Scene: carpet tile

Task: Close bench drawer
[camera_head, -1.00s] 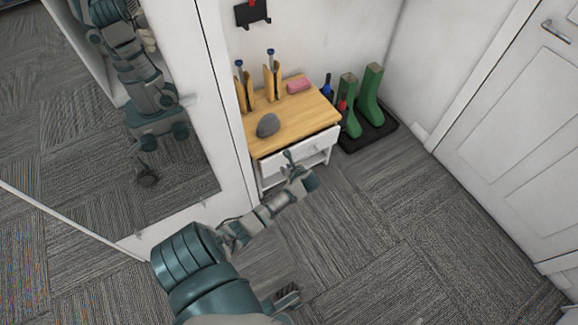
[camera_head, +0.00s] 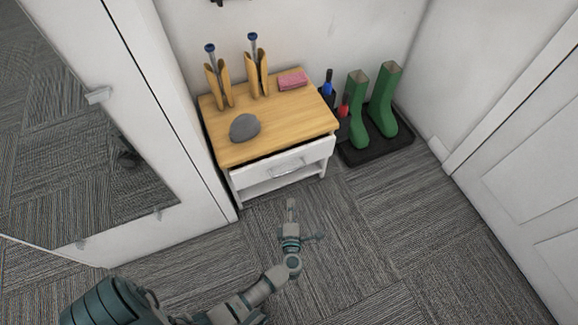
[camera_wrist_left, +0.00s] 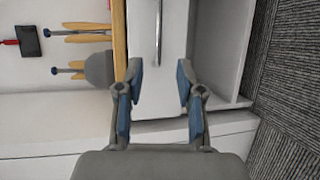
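The bench (camera_head: 262,135) has a wooden top and a white body. Its white drawer front (camera_head: 309,154) stands slightly out from under the top, with a dark gap along the upper edge. A metal handle (camera_head: 287,168) is on the front; it also shows in the left wrist view (camera_wrist_left: 158,35). My left gripper (camera_head: 300,222) is in front of and below the drawer, apart from it in the head view. In the left wrist view my left gripper (camera_wrist_left: 160,76) is open and empty, its fingers spread before the drawer front (camera_wrist_left: 158,100). My right gripper is out of view.
On the bench top are a grey stone (camera_head: 244,128), a pink block (camera_head: 292,80) and two wooden holders (camera_head: 218,85) with blue-topped tools. Green boots (camera_head: 384,100) stand on a black tray (camera_head: 375,147) at right. A mirrored cabinet (camera_head: 180,120) is at left.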

